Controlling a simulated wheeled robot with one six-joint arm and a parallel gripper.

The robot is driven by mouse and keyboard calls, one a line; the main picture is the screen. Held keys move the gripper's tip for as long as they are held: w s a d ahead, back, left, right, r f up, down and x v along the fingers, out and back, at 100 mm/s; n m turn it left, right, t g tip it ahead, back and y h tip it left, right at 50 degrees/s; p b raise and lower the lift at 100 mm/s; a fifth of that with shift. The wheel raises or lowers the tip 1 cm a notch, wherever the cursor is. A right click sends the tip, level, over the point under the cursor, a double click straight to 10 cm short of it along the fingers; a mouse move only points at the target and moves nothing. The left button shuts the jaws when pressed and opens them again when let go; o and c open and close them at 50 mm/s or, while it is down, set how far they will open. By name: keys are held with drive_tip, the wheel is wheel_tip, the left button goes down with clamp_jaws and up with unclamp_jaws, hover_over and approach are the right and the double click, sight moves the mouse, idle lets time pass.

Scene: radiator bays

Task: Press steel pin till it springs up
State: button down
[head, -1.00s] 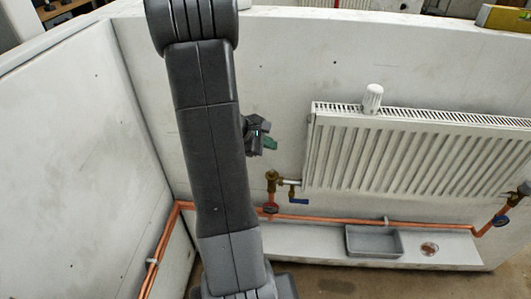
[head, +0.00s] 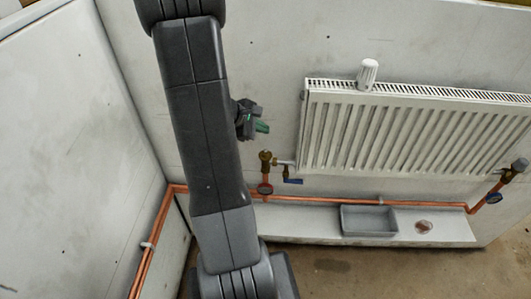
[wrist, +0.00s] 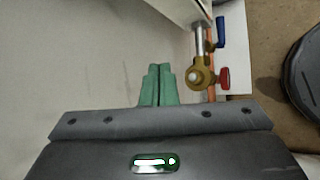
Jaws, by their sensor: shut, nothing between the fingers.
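The steel pin sits in the brass valve body (head: 265,157) at the radiator's lower left end. In the wrist view the brass valve (wrist: 198,77) faces me, with a small pale round spot at its centre that looks like the pin (wrist: 194,75). I cannot tell how far it stands out. My gripper (head: 263,127) is above the valve in the head view, with green fingertips. In the wrist view the fingertips (wrist: 159,68) are together and empty, to the left of the valve and apart from it.
The white radiator (head: 400,130) hangs on the wall with a white valve head (head: 368,74) standing on top. A blue lever (head: 293,181) and a red handle (wrist: 223,78) flank the valve. Copper pipes (head: 330,199) run below. A grey tray (head: 368,220) sits on the ledge.

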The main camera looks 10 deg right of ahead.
drive_tip(key=b, duration=0.3)
hover_over(262, 153)
wheel_tip(262, 153, down, 4)
drive_tip(key=shift+s+f, duration=0.1)
drive_tip(key=shift+f, duration=0.15)
drive_tip(key=shift+f+b, duration=0.75)
drive_tip(key=shift+f, duration=0.1)
drive_tip(key=shift+f, duration=0.1)
idle(0.9)
drive_tip(key=shift+f+b, duration=0.35)
drive_tip(key=shift+b, duration=0.35)
drive_tip(key=shift+f+b, duration=0.3)
drive_tip(key=shift+b, duration=0.15)
idle(0.3)
drive_tip(key=shift+r, duration=0.1)
drive_tip(key=shift+r+p, duration=0.45)
drive_tip(key=shift+r, duration=0.25)
drive_tip(key=shift+r, duration=0.1)
